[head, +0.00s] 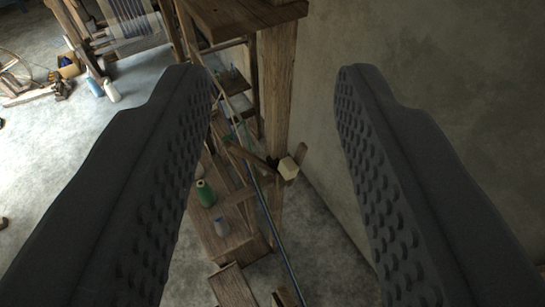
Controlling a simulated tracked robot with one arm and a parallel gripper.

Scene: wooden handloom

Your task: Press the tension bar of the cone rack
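My gripper (277,75) is open, with its two dark, studded fingers wide apart at left and right and nothing between them. Beyond the fingers and lower down is a wooden cone rack (228,246). My gripper appears apart from the rack. The left finger hides part of the rack's left side.
A thick wooden post (276,95) and top beam (245,14) stand ahead. A plain wall (450,60) is on the right. A long thin rod (274,220) runs down past the rack. At upper left are a loom with threads (130,22) and bottles (111,90) on open floor.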

